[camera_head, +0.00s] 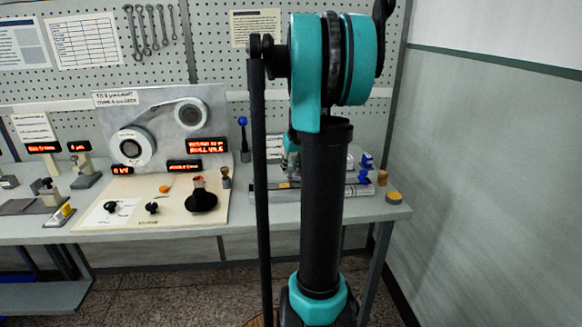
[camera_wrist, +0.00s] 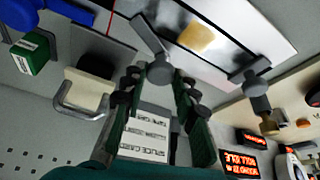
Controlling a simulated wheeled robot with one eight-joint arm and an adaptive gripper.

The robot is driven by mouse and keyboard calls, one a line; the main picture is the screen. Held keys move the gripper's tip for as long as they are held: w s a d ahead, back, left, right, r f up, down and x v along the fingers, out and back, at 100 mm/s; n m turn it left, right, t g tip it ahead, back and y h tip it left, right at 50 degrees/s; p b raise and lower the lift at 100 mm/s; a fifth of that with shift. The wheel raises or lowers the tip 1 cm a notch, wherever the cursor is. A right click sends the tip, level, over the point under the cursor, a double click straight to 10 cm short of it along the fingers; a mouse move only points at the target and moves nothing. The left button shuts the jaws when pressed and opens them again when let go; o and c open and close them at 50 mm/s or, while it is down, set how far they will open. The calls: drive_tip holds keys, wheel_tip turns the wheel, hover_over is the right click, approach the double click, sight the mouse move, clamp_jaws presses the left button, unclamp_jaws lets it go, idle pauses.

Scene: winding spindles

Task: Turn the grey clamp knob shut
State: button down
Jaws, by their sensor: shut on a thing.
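The grey clamp knob (camera_wrist: 159,72) is in the middle of the wrist view, a round grey piece between my fingertips. A flat grey bar (camera_wrist: 147,34) extends from beside it over a pale metal plate. My gripper (camera_wrist: 160,88) has its two dark green fingers on either side of the knob and is shut on it. In the head view my arm stands in front of this spot, so the knob and the fingertips are hidden there. How far the knob is turned cannot be told.
A second grey clamp (camera_wrist: 254,84) stands to the right in the wrist view. A white printed card (camera_wrist: 145,135) shows between my fingers, with a cream block (camera_wrist: 84,92) on the left. In the head view, a blue-topped lever (camera_head: 244,140) and a yellow-topped roll (camera_head: 393,198) flank my arm.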

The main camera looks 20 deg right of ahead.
drive_tip(key=m, duration=0.2)
drive_tip(key=m+h, duration=0.1)
drive_tip(key=m, duration=0.1)
drive_tip(key=m+h, duration=0.1)
drive_tip(key=m, duration=0.1)
drive_tip(key=shift+w+a+g, duration=0.1)
drive_tip(key=shift+a+g, duration=0.15)
drive_tip(key=shift+g, duration=0.05)
drive_tip(key=m+g+h, duration=0.1)
drive_tip(key=m, duration=0.2)
drive_tip(key=m+h, duration=0.1)
drive_tip(key=m, duration=0.2)
drive_tip(key=shift+w+g, duration=0.1)
drive_tip(key=shift+g, duration=0.3)
drive_tip(key=shift+m, duration=0.3)
drive_tip(key=c, duration=1.2)
unclamp_jaws()
drive_tip(key=shift+a, duration=0.1)
drive_tip(key=v, duration=1.2)
